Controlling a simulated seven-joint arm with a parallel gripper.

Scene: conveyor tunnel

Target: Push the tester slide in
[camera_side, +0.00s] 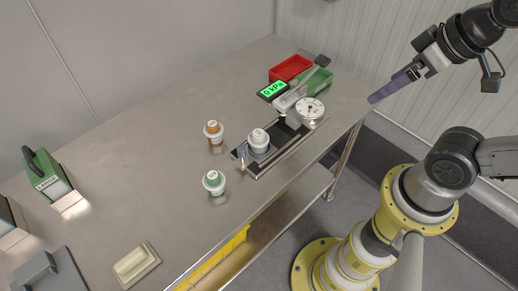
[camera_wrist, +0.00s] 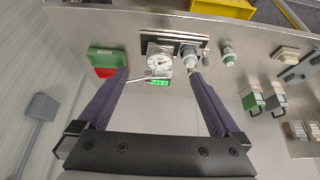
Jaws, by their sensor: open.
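The tester stands on the steel bench, with a round dial gauge (camera_side: 311,107) and a green-lit display reading 0 kPa (camera_side: 272,91). Its black slide base (camera_side: 285,146) reaches toward the left front. A white-capped jar (camera_side: 258,140) sits in a holder on the slide, apart from the gauge head. A small upright post (camera_side: 241,157) is at the outer slide end. In the wrist view the gauge (camera_wrist: 159,63) and the capped jar (camera_wrist: 188,51) lie beyond my fingertips. My gripper (camera_side: 374,98) is open and empty, high right of the tester; its purple fingers (camera_wrist: 158,74) spread wide.
A green box (camera_side: 47,175) is far left. Bench between is clear.

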